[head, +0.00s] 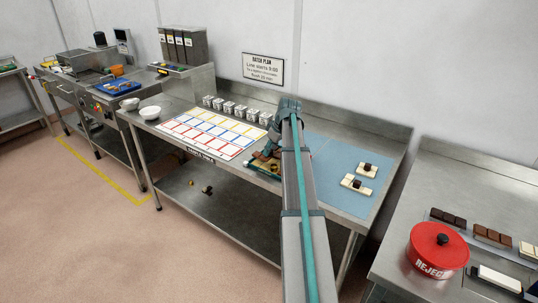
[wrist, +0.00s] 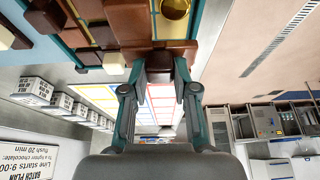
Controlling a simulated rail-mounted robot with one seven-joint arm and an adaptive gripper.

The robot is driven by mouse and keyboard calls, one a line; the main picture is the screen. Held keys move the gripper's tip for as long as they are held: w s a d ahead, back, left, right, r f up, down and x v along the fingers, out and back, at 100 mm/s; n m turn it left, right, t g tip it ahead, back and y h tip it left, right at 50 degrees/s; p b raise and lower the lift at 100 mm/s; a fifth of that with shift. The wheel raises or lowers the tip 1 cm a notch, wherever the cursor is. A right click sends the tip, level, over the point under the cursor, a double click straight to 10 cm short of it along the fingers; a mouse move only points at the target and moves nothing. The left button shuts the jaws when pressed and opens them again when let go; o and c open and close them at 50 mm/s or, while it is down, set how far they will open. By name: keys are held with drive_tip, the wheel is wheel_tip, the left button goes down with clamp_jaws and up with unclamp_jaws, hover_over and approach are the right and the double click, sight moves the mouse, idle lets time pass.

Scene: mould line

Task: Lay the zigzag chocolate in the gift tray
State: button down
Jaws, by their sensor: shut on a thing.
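My gripper (wrist: 160,72) is shut on a brown chocolate (wrist: 160,62). I cannot make out a zigzag pattern on it from this angle. The gift tray with teal dividers (wrist: 197,14) fills the top of the wrist view, right by the held piece. Several chocolates lie in it, among them a gold round one (wrist: 175,8) and brown ones. I cannot tell whether the held piece touches the tray. In the head view the tray (head: 258,173) sits at the bench's front edge, partly hidden by my arm, with my gripper (head: 268,152) over it.
A coloured grid mat (head: 208,134) lies left of the tray, with a row of small white label blocks (head: 236,108) behind it. A blue mat (head: 335,165) on the right holds pale and dark pieces (head: 356,184). A red reject tub (head: 438,250) stands on the right-hand bench.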

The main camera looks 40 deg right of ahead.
sight(269, 156)
drive_tip(key=shift+w+d+f, duration=0.1)
drive_tip(key=shift+w+f, duration=0.15)
drive_tip(key=shift+f, duration=0.05)
drive_tip(key=shift+w+f+p, duration=0.2)
drive_tip(key=shift+f+p, duration=0.3)
drive_tip(key=shift+f, duration=1.3)
drive_tip(key=shift+f, duration=0.2)
drive_tip(key=c, duration=0.9)
unclamp_jaws()
drive_tip(key=shift+r, duration=0.1)
